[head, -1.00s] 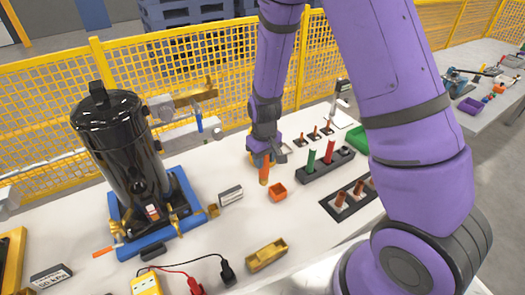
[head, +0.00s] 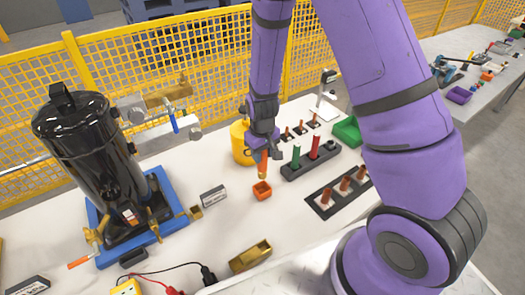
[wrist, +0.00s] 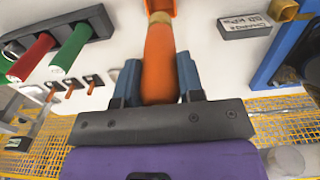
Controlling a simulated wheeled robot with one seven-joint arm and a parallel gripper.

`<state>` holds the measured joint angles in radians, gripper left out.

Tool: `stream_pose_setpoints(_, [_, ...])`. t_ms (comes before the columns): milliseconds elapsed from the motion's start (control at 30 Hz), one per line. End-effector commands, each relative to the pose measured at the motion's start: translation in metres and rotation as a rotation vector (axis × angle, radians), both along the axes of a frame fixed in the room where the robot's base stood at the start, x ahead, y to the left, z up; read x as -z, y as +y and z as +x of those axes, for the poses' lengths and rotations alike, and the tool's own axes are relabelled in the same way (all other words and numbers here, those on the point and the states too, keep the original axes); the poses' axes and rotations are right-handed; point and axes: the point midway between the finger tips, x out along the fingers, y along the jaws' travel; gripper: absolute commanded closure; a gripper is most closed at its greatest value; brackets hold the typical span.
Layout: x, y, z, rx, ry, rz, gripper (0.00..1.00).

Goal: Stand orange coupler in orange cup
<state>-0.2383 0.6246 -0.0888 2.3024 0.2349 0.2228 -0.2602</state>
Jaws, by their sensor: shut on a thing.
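My gripper (head: 264,150) is shut on the orange coupler (head: 263,164), which hangs upright with its tan lower end down. The coupler also fills the middle of the wrist view (wrist: 159,65), between the two fingers. The small orange cup (head: 262,191) stands on the white table just below the coupler in the head view. In the wrist view the cup (wrist: 160,5) shows at the top edge, in line with the coupler's far end. The coupler's tip looks just above the cup's rim; I cannot tell whether they touch.
A dark rack with green (head: 296,158) and red (head: 314,147) handles stands to the right. A yellow round container (head: 240,143) is behind my gripper. A grey label block (head: 213,196) lies left of the cup, and a brass tray (head: 250,257) in front.

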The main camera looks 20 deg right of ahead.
Motion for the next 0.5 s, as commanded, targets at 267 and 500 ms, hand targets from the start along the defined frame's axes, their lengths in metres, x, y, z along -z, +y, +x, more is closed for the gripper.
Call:
stream_pose_setpoints(267, [0.02, 0.0, 0.0, 0.0, 0.001, 0.0, 0.99])
stream_pose_setpoints(500, [0.036, 0.0, 0.0, 0.0, 0.001, 0.0, 0.99])
